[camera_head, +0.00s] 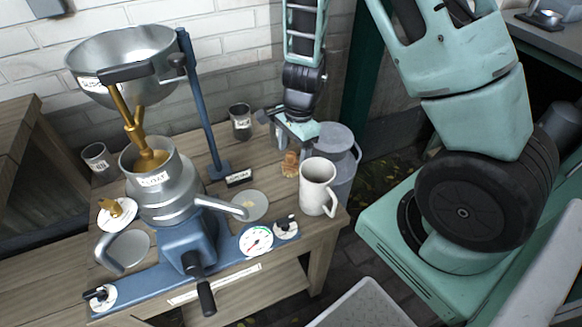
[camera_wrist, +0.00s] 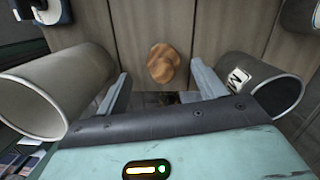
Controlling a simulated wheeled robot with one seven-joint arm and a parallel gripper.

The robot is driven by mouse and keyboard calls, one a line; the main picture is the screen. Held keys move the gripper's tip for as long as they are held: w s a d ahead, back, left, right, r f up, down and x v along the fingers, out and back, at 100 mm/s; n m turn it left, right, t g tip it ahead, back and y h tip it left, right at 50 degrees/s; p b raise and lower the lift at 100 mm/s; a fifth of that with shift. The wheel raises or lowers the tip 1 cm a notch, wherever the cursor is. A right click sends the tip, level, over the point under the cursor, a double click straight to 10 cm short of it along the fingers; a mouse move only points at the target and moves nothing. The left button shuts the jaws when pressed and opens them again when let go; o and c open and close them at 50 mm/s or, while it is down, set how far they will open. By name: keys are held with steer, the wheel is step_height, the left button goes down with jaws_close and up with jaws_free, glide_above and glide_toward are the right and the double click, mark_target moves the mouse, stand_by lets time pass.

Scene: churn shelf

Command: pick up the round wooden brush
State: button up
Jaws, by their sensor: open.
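The round wooden brush (camera_head: 290,163), small and orange-brown, stands on the wooden table near its right side. It shows in the wrist view (camera_wrist: 163,60) near the upper middle, in line with the gap between my fingers. My gripper (camera_head: 293,142) is open and empty, just above and behind the brush in the head view. In the wrist view my gripper (camera_wrist: 161,72) has one finger to each side of the brush, with clear gaps. The brush looks apart from both fingers. I cannot tell the exact height between them.
A white pitcher (camera_head: 317,188) stands close to the brush, in front and right. A grey metal can (camera_head: 337,145) is behind it. A dark labelled cup (camera_head: 240,122) stands left of my gripper. The metal separator (camera_head: 165,195) fills the table's left.

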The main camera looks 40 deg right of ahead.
steer(key=f, duration=0.1)
steer(key=f+b, duration=0.1)
steer(key=f, duration=0.2)
steer(key=shift+w+a+f, duration=0.15)
steer(key=shift+w+a, duration=0.05)
steer(key=shift+a, duration=0.05)
steer(key=c, duration=1.1)
step_height(320, 180, up, 10)
steer(key=p, duration=0.4)
step_height(320, 180, up, 8)
steer(key=p, duration=0.7)
steer(key=n+g+h+p, duration=0.1)
steer(key=n+p, duration=0.3)
steer(key=n, duration=1.4)
glide_toward(291, 154)
step_height(291, 154, up, 6)
steer(key=p, duration=0.4)
steer(key=f+b, duration=0.1)
steer(key=f, duration=0.1)
steer(key=f+b, duration=0.3)
steer(key=f, duration=0.1)
steer(key=shift+w+a+f, duration=0.2)
steer(key=shift+w+f, duration=0.05)
steer(key=shift+f, duration=0.15)
